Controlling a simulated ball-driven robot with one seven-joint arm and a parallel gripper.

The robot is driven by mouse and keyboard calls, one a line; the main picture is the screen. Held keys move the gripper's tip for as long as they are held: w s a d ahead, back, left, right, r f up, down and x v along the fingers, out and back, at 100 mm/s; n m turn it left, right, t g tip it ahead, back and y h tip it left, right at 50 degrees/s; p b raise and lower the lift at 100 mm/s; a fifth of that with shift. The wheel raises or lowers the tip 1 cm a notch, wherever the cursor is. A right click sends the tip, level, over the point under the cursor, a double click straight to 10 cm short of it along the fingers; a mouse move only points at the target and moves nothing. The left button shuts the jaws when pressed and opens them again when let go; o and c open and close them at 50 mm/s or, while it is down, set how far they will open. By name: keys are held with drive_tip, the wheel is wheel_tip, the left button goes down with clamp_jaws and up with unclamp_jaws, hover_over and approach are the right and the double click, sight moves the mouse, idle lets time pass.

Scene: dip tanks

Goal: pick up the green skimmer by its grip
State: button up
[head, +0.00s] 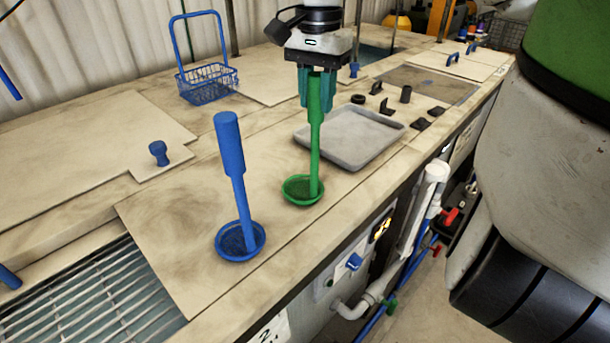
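The green skimmer (315,140) stands upright on the bench, its round bowl (303,190) on the board and its grip at the top. My gripper (317,88) points down over it, with teal fingers showing at the left and right of the grip. The grip's upper end reaches up close to the gripper body. From this one view I cannot tell whether the fingers touch the grip or stand apart from it.
A blue skimmer (240,190) stands to the left, near the green one. A grey tray (350,137) lies close behind at the right, with several small dark parts beyond it. A blue wire basket (208,84) stands farther back. The bench's front edge is close.

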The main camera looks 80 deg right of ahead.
clamp_jaws()
idle(0.9)
